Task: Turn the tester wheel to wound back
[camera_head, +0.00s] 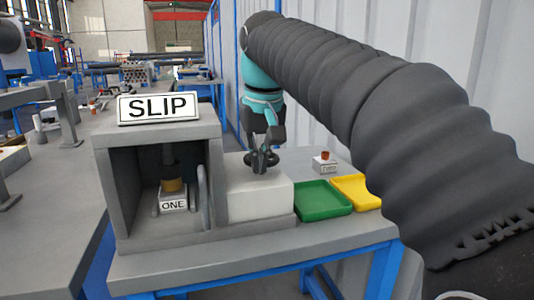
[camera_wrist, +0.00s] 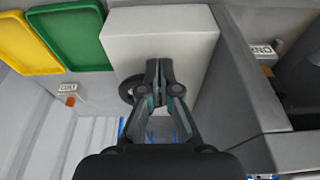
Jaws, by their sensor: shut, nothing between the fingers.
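The tester is a grey housing with a white block (camera_head: 262,200) on its right. A dark wheel (camera_wrist: 126,91) sits at the white block, partly hidden behind my fingers in the wrist view. In the head view the wheel and my fingers overlap, so its turned position cannot be told. My gripper (camera_head: 262,168) is shut and empty, pointing down at the wheel. Its fingertips also show in the wrist view (camera_wrist: 158,66), over the white block and beside the visible part of the wheel. Whether they touch the wheel cannot be told.
A SLIP sign (camera_head: 158,107) tops the grey housing; its open bay holds a tan cylinder (camera_head: 173,185) above a ONE label (camera_head: 173,205). A green tray (camera_head: 322,213), a yellow tray (camera_head: 357,204) and a small labelled block with an orange knob (camera_head: 324,155) stand to the right.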

